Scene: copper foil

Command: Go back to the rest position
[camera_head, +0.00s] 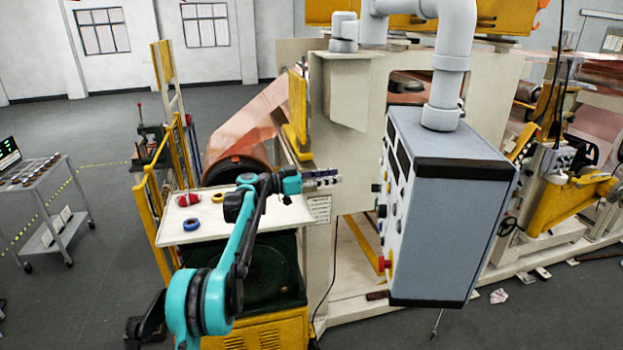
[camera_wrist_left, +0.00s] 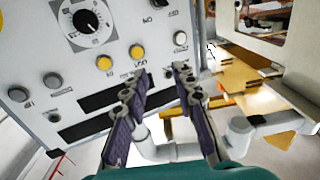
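My left arm reaches in from the lower left in the head view. Its gripper (camera_head: 322,178) is in mid-air, just left of a grey hanging control box (camera_head: 445,220). In the left wrist view the two fingers of the gripper (camera_wrist_left: 160,74) stand apart with nothing between them. The panel of the control box (camera_wrist_left: 65,75), with a black dial, yellow and grey buttons, lies in front of the fingertips. I cannot tell whether a fingertip touches it. My right gripper is in neither view.
A copper roll (camera_head: 240,140) and yellow rails (camera_head: 150,215) stand behind my arm. A grey cart (camera_head: 50,205) stands far left, with open floor around it.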

